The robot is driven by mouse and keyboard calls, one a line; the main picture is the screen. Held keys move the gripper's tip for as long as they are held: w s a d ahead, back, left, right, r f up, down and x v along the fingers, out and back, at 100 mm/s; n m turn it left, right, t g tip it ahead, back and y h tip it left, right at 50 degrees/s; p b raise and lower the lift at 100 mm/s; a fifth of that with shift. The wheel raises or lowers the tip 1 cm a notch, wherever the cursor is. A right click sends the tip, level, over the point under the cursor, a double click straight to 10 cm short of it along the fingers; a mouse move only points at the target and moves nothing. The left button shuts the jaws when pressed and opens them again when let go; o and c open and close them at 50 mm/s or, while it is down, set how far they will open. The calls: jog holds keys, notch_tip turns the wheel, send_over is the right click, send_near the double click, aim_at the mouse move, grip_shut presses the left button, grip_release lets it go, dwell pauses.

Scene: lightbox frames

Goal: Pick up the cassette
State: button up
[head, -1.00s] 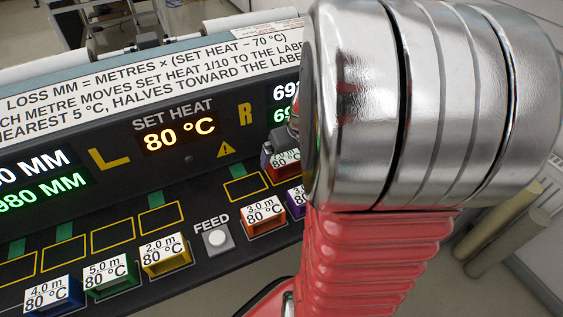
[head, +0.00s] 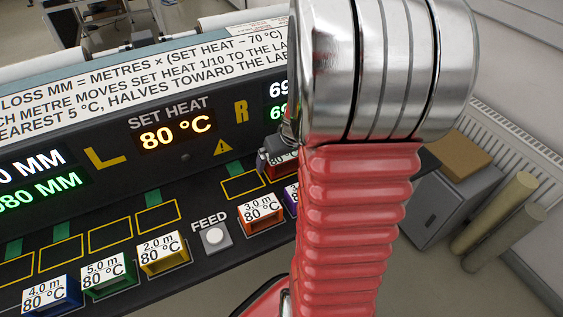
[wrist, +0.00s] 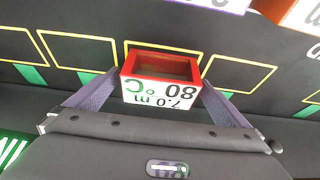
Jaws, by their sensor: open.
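A red cassette (wrist: 158,92) labelled 7.0 m and 80 °C sits in the wrist view on the dark panel, on a yellow-outlined slot. My gripper (wrist: 161,80) is open, with one purple-grey finger on each side of it. Whether either finger touches it I cannot tell. In the head view the red cassette (head: 284,160) is mostly hidden behind my arm, and my gripper (head: 268,156) shows only in part beside it. Other cassettes on the panel are blue (head: 52,296), green (head: 108,275), yellow (head: 163,254), orange (head: 261,212) and purple (head: 291,197).
A FEED button (head: 213,238) lies between the yellow and orange cassettes. Several yellow-outlined slots on the panel are empty. Behind them stands a display reading SET HEAT 80 °C (head: 170,136). A grey cabinet (head: 445,205) and rolls stand at the right, off the panel.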

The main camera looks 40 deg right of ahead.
jog(key=shift+c, duration=0.5)
jog(key=c, duration=1.2)
jog(key=shift+c, duration=0.2)
jog(key=shift+r, duration=0.1)
notch_tip(320, 180, up, 10)
jog(key=shift+f, duration=0.1)
